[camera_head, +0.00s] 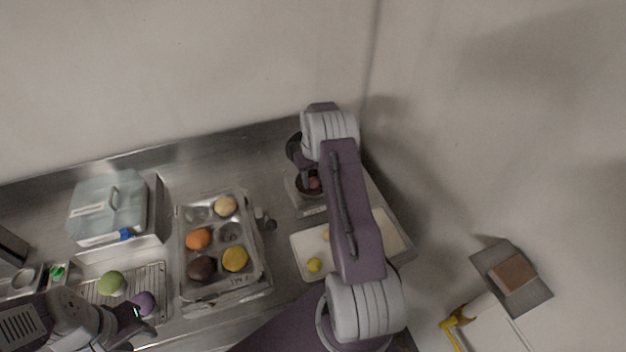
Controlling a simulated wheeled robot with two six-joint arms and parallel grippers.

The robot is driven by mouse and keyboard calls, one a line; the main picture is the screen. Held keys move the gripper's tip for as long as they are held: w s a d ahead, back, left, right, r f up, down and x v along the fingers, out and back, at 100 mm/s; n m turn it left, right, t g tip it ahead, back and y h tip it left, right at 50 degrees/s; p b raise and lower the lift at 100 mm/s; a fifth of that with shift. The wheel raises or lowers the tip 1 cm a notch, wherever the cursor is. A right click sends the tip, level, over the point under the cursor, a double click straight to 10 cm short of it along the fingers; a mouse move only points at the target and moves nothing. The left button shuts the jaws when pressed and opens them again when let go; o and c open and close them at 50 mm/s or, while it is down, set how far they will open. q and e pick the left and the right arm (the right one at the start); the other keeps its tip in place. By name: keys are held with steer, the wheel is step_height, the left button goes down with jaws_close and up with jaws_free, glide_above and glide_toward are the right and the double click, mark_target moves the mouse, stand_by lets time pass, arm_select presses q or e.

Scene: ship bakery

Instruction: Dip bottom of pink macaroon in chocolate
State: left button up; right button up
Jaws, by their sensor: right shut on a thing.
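The pink macaroon (314,183) shows as a small pinkish patch at a dark round bowl (306,194), which seems to hold the chocolate. My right arm reaches in from the front and covers much of this area. My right gripper (308,178) is shut on the pink macaroon, right over or in the bowl. I cannot tell whether its bottom touches the chocolate. My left gripper (128,325) is at the lower left, beside a purple macaroon (143,303). Its fingers are too dark and small to tell open from shut.
A clear tray (181,254) holds orange, brown, yellow and beige macaroons. A green macaroon (111,283) lies on a wire rack (158,272). A pale board (298,240) with a yellow piece (314,265) lies under my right arm. A lidded clear box (128,200) stands at the back left.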

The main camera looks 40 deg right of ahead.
steer(key=shift+r, duration=0.1)
stand_by(0.3)
steer(key=shift+r+p, duration=1.3)
steer(key=shift+r, duration=0.4)
steer(key=shift+r, duration=0.1)
step_height(320, 180, up, 6)
steer(key=p, duration=0.4)
steer(key=shift+p, duration=0.3)
stand_by(0.3)
